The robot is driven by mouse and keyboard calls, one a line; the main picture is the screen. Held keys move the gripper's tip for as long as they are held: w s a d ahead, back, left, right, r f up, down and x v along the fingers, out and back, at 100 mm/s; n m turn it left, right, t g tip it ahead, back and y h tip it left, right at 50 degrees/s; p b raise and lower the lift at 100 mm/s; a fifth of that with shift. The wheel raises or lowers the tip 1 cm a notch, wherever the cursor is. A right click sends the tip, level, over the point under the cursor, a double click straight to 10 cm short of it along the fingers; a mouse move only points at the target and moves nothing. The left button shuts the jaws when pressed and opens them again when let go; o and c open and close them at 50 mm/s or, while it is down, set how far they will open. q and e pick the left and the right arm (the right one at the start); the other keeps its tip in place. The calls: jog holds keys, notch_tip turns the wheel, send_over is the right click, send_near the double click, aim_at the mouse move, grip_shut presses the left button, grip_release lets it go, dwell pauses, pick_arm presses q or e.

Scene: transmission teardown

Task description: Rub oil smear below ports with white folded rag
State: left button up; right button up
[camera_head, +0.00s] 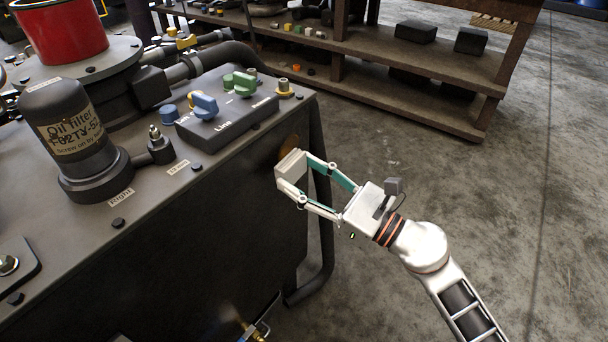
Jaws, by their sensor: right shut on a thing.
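My right gripper (290,178) reaches in from the lower right. It is shut on the white folded rag (291,164), a small pale block between its fingertips. The rag is at the dark side wall of the tank, close to its right corner. A brownish oil smear (289,142) shows on that wall just above the rag; the rag and fingers may cover part of it. Whether the rag touches the wall is hard to tell. My left gripper is not in view.
The tank top (100,230) carries an oil filter (70,135), a block with blue and green knobs (228,122) and a red cylinder (62,30). A brass fitting (258,330) sticks out low on the wall. Shelves (400,65) stand behind. The floor at right is clear.

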jog(key=shift+x, duration=0.9)
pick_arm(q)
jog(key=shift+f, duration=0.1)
pick_arm(e)
jog(key=shift+w+d+f, duration=0.15)
